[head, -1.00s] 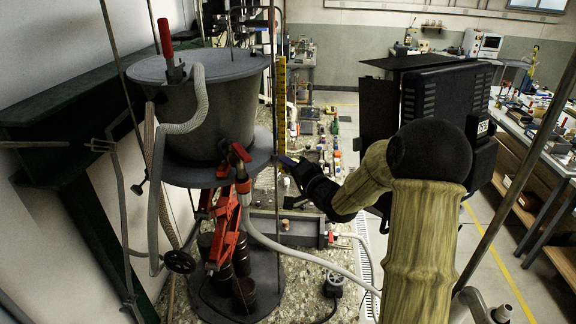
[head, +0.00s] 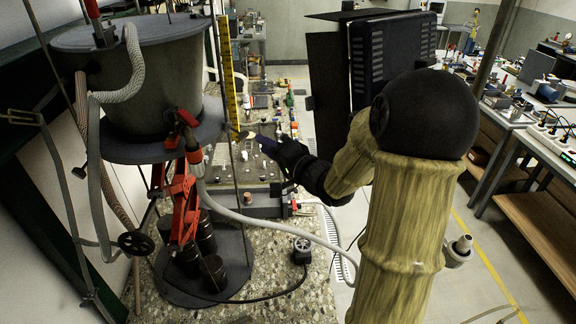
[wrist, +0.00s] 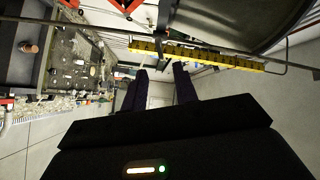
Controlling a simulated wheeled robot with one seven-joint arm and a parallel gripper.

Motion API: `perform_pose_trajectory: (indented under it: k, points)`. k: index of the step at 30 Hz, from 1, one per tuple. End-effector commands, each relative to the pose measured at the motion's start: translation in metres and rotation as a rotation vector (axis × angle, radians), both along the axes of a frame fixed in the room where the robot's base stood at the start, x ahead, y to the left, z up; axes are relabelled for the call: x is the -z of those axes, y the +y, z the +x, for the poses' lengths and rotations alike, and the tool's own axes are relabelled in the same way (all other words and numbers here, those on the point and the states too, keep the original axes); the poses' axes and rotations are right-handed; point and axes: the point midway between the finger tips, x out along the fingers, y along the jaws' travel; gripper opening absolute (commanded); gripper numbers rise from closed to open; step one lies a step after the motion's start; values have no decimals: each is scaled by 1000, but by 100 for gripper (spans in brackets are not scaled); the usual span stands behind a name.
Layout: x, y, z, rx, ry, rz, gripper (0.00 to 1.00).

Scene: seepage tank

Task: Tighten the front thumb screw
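I cannot single out the front thumb screw in either view; it is too small or hidden. A yellow scale (head: 226,70) stands upright beside the grey tank (head: 150,75) in the head view. The scale also shows in the wrist view (wrist: 200,57), lying across the picture beyond my fingers. My gripper (head: 251,137) is near the scale's lower end in the head view. I cannot tell whether a fingertip touches anything.
A red jack (head: 180,200) and dark cylinders (head: 213,270) stand below the tank. A pale hose (head: 270,218) crosses the stone-topped surface (head: 265,300). A black panel (head: 325,90) and box (head: 390,60) stand behind my arm. Workbenches (head: 520,125) line the right.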

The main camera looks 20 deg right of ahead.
Motion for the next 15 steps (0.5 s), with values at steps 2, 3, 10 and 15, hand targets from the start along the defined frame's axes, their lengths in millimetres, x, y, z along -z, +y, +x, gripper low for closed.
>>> perform_pose_trajectory:
  k: [2,3,10,15]
  points:
    - [3,-7,-16,5,0,-2,29]
    - [2,-11,-23,4,-1,-3,29]
    - [1,-25,-57,3,1,-1,29]
    - [1,-29,-66,1,1,1,29]
